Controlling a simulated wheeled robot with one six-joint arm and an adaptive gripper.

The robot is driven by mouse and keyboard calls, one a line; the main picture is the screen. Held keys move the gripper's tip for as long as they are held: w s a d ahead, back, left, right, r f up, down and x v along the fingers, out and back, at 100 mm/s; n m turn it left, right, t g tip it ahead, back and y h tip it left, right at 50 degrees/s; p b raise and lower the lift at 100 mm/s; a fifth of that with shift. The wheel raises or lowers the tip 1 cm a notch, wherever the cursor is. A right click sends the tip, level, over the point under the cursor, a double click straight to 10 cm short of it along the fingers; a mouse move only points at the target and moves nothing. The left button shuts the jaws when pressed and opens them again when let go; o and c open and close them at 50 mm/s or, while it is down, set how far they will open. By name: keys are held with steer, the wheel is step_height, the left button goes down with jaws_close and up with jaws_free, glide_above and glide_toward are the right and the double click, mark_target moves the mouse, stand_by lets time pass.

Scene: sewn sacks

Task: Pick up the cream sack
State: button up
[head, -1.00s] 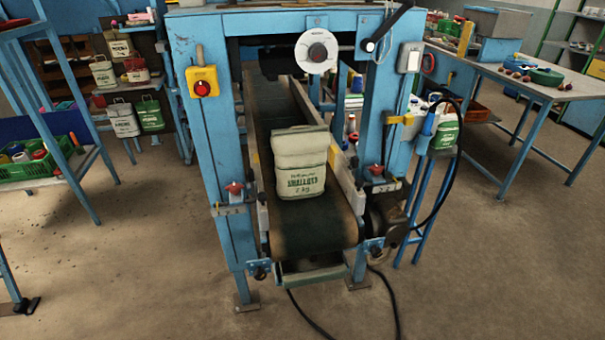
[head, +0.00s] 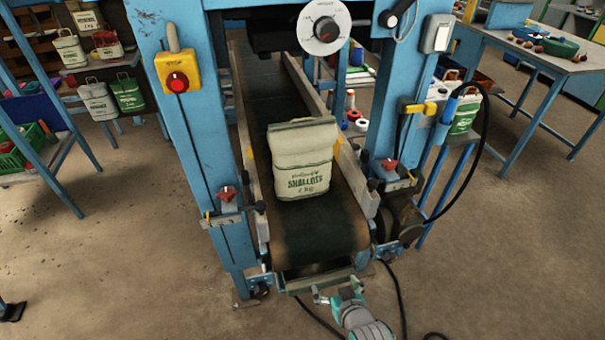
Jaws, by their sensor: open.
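A cream sack (head: 303,165) with green print stands upright on the dark conveyor belt (head: 318,226), between the side rails of the blue machine. Its top is folded over and its printed front faces me. My gripper (head: 337,291) is at the bottom of the head view, in front of the conveyor's near end. It is open and empty, apart from the sack and lower in the picture.
Blue posts (head: 186,130) flank the belt, and a dial (head: 325,31) on the frame hangs above it. A yellow stop box (head: 177,72) is on the left post. Other sacks (head: 98,102) stand on racks at left. The floor in front is clear except for black cables.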

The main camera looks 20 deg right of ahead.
steer(key=shift+g, duration=0.6)
steer(key=w+r, duration=0.1)
steer(key=w, duration=0.3)
steer(key=w+r, duration=0.2)
steer(key=w, duration=0.2)
steer(key=w+r, duration=0.2)
steer(key=w, duration=0.2)
steer(key=shift+w+r, duration=0.15)
steer(key=shift+w, duration=0.05)
steer(key=w+r+g, duration=0.1)
steer(key=w+r, duration=0.8)
steer(key=w+r+g, duration=0.1)
steer(key=w+r, duration=0.3)
steer(key=r, duration=0.8)
steer(key=w+r+g, duration=0.1)
steer(key=w+r, duration=0.2)
steer(key=r, duration=0.9)
steer(key=x, duration=0.5)
steer(key=shift+x, duration=2.65)
steer(key=shift+s+f, duration=0.15)
steer(key=shift+s, duration=0.05)
